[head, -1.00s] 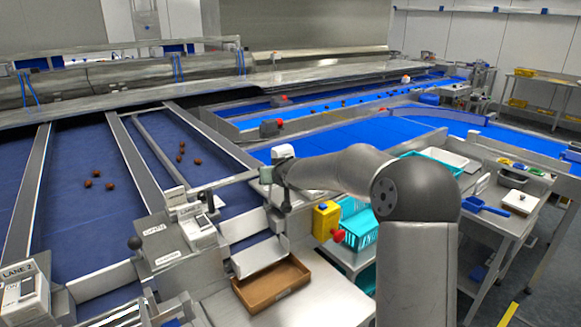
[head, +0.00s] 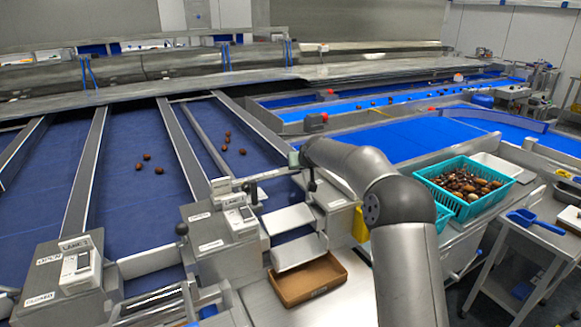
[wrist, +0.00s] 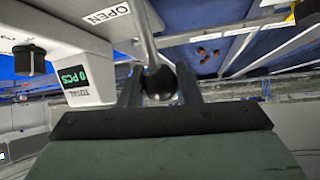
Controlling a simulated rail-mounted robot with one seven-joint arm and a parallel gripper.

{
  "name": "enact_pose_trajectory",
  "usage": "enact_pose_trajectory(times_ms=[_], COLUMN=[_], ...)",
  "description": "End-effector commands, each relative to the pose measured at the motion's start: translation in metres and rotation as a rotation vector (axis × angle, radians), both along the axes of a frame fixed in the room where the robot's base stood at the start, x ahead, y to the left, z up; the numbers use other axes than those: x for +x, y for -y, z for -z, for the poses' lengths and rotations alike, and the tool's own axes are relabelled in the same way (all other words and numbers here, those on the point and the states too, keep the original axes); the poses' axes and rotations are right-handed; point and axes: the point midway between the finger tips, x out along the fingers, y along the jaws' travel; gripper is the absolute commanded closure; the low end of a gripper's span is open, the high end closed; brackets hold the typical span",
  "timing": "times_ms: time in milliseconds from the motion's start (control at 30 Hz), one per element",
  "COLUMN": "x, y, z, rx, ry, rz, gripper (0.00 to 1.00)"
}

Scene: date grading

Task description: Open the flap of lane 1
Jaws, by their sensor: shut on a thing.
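The lane 1 lever ends in a black ball knob (wrist: 158,82). In the wrist view my gripper (wrist: 160,92) has its fingers closed on either side of this knob. In the head view my gripper (head: 307,182) is at the control box right of the lane 1 belt (head: 245,165); the knob is hidden there. Metal flap plates (head: 300,251) are at the lane's near end, above a brown tray (head: 308,278) that looks empty. I cannot tell how far the flap is open.
Several dates (head: 226,142) lie on the lane 1 belt. A teal basket (head: 470,208) full of dates is at the right.

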Motion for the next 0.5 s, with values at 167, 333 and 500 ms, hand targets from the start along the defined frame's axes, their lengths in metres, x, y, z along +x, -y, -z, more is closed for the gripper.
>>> enact_pose_trajectory(times_ms=[167, 333, 500], x=[0.0031, 0.0038, 0.0036], y=[0.0102, 0.0122, 0.0119], z=[0.0052, 0.0059, 0.0064], rx=[0.001, 0.002, 0.001], ry=[-0.006, -0.006, -0.007], rz=[0.013, 0.016, 0.016], gripper=[1.00, 1.00, 1.00])
